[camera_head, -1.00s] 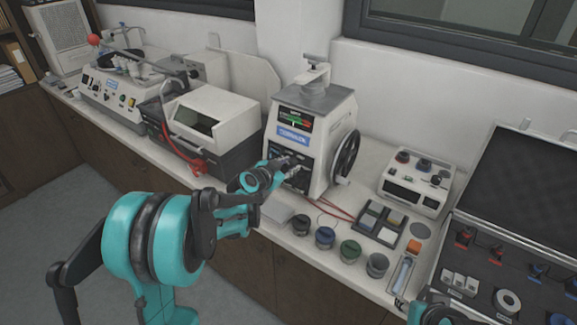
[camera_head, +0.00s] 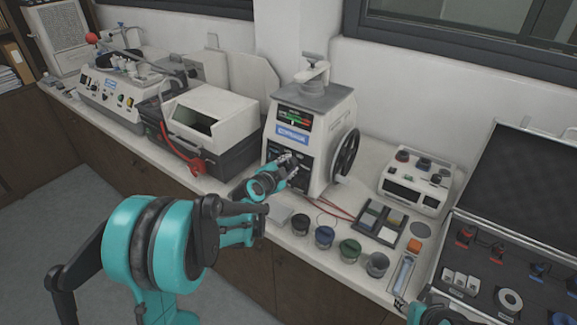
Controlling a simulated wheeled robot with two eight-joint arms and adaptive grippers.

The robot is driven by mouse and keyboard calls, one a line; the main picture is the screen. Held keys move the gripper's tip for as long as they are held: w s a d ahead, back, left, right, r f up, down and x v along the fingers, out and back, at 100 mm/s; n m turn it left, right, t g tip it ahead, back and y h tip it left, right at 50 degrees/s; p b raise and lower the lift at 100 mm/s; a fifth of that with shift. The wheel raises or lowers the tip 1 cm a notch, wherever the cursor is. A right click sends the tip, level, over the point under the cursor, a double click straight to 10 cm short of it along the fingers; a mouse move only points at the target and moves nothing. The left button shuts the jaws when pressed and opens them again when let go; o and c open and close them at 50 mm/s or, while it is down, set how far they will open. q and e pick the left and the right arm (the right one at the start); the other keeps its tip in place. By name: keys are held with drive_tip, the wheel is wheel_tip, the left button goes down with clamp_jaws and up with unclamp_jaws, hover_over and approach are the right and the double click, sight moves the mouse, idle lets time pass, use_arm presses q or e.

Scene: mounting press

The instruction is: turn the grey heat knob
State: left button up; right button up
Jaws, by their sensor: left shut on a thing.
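The mounting press (camera_head: 314,107) stands on the bench in the middle of the view, its dark control panel facing me. My left gripper (camera_head: 288,164) is at the lower part of this panel, its fingers shut on what appears to be the grey heat knob. The fingers cover the knob, so its shape and angle are hidden. At the bottom right edge only a teal and black part of my right arm shows, and its jaws cannot be made out.
A black handwheel (camera_head: 347,152) is on the press's right side. Red leads, several small jars (camera_head: 324,237) and a sectioned tray (camera_head: 381,221) lie right of the gripper. A white-lidded machine (camera_head: 212,118) stands to the left. An open black case (camera_head: 520,180) is at right.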

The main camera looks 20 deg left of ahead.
idle(0.3)
use_arm(q)
drive_tip(key=o, duration=1.2)
drive_tip(key=shift+c, duration=0.2)
drive_tip(key=v, duration=1.2)
drive_tip(key=shift+d, duration=0.1)
drive_tip(key=s+d+f+n+g, duration=0.1)
drive_tip(key=s+d+n+g, duration=0.4)
drive_tip(key=s, duration=0.6)
drive_tip(key=s+f+n+g+y, duration=0.1)
drive_tip(key=s+f+n, duration=0.1)
drive_tip(key=s, duration=0.5)
drive_tip(key=s+f+n+g+y, duration=0.1)
drive_tip(key=s+f+n, duration=0.1)
drive_tip(key=s+n, duration=0.3)
drive_tip(key=s, duration=0.2)
drive_tip(key=shift+s+a+f+y, duration=0.2)
drive_tip(key=shift+s+f+y, duration=0.1)
drive_tip(key=shift+y, duration=0.1)
